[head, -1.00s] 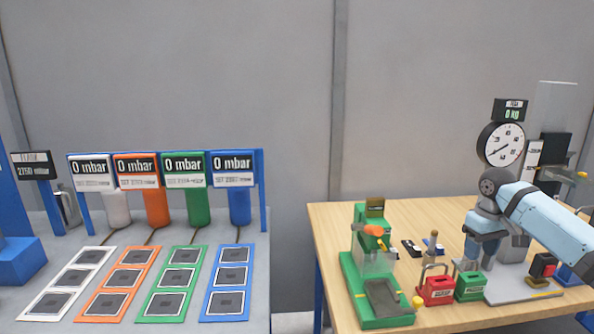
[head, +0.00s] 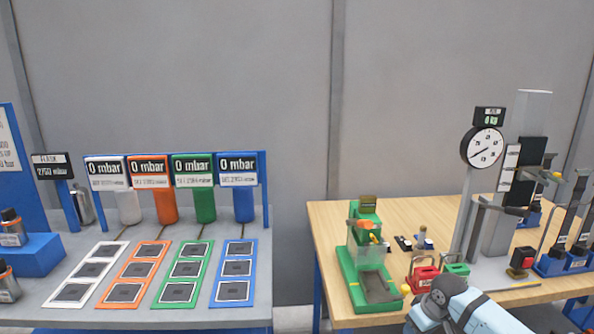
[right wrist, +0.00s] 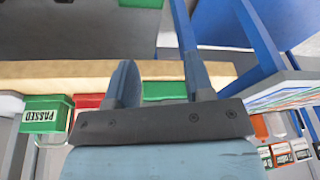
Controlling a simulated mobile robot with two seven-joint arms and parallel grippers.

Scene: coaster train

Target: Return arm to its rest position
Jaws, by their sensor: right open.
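My right arm (head: 465,308) comes in from the lower right of the head view, low in front of the wooden table's front edge. In the right wrist view my right gripper (right wrist: 160,82) has its two blue-grey fingers apart, with nothing between them. In the head view its fingers are not clear at the bottom edge. My left gripper is not in view.
The wooden table (head: 440,212) carries a green press (head: 372,285), a red box (head: 422,278), a green box (head: 456,269) and a dial gauge (head: 483,147). At left, a grey table (head: 200,313) holds four coloured mats. A gap separates the tables.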

